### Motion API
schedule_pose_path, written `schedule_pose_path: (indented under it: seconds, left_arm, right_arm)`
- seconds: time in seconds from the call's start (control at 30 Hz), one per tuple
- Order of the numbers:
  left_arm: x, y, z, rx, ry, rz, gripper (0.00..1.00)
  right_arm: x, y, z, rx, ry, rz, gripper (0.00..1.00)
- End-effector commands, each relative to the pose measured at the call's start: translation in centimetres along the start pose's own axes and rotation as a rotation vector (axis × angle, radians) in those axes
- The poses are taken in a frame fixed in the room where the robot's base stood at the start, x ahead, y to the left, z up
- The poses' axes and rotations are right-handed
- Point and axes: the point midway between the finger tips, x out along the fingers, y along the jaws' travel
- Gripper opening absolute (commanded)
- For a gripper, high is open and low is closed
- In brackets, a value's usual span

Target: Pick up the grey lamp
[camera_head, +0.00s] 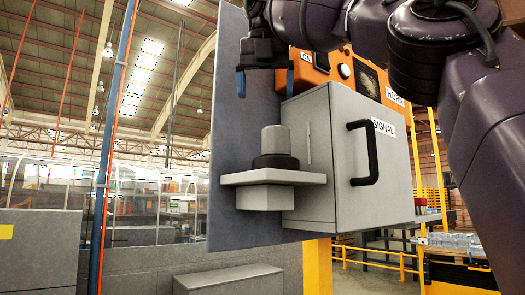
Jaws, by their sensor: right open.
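The grey lamp (276,140) is a short upright cylinder with a rounded top. It sits in a black ring base (276,162) on a light grey ledge (310,178) at the left side of a grey box. My right gripper (265,83) hangs above the lamp with its fingers pointing down, apart from each other. It is open and empty, with a visible gap between its fingertips and the lamp's top. My left gripper is out of the picture.
The grey box (395,195) has a black handle (364,153) and a SIGNAL label. An orange panel (393,97) marked HORN is above and behind it. A tall grey panel (225,150) stands behind the lamp. Open room lies left of the ledge.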

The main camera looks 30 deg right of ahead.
Motion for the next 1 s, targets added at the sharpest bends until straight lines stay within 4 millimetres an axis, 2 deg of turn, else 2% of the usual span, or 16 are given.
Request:
schedule_pose_path:
  seconds: [0.23,0.63,0.83,1.0]
  left_arm:
    - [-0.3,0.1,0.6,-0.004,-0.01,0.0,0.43]
    - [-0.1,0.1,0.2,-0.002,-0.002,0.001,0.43]
    - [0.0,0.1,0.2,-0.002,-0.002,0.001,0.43]
    - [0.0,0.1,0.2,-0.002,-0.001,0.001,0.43]
  right_arm:
    - [0.6,-0.6,-0.5,0.05,0.044,-0.038,0.89]
    - [3.0,-0.7,-0.7,0.047,0.04,-0.034,0.89]
    - [4.9,-0.7,-0.7,0.044,0.043,-0.037,0.89]
    - [5.6,-0.7,-0.8,0.046,0.039,-0.035,0.89]
